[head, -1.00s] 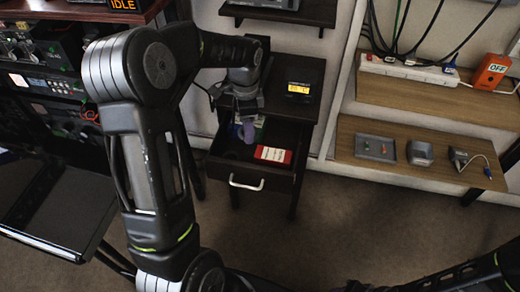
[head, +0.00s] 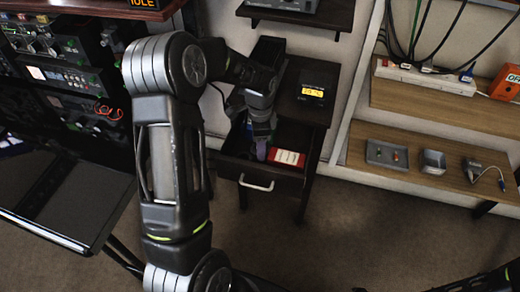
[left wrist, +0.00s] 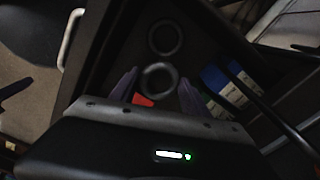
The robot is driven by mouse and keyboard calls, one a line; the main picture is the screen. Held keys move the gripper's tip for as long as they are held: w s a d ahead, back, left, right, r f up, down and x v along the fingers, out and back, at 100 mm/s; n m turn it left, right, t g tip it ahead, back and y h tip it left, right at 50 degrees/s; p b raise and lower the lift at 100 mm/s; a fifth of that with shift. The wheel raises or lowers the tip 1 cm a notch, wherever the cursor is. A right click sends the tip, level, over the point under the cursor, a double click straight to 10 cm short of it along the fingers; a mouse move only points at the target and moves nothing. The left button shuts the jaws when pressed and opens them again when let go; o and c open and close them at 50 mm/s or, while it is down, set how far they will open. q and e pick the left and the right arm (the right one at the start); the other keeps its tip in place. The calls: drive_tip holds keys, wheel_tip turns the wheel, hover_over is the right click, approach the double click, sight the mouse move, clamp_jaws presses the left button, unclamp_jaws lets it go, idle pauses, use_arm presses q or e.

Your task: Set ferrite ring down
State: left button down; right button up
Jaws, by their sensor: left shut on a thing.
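My left gripper (head: 262,148) reaches down into the open drawer (head: 280,180) of the dark cabinet. In the left wrist view its two purple fingers (left wrist: 159,91) are shut on a grey ferrite ring (left wrist: 160,67), one finger on each side. A second, darker ring (left wrist: 180,40) lies in the drawer just beyond the held one. I cannot tell whether the held ring touches the drawer floor. The held ring is too hidden to make out in the head view. My right gripper is out of view.
A red and white box (head: 290,158) lies in the drawer right of the gripper. Blue and white packets (left wrist: 226,86) show in the left wrist view. A small display (head: 312,91) sits on the cabinet top. A wooden shelf (head: 440,177) at right holds a tray (head: 386,153).

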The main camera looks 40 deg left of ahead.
use_arm(q)
drive_tip(key=shift+w+f, duration=0.15)
drive_tip(key=shift+f, duration=1.35)
drive_tip(key=shift+f, duration=0.15)
drive_tip(key=shift+c, duration=2.4)
unclamp_jaws()
wheel_tip(320, 180, up, 12)
drive_tip(key=shift+r+p, duration=0.2)
drive_tip(key=shift+p, duration=0.2)
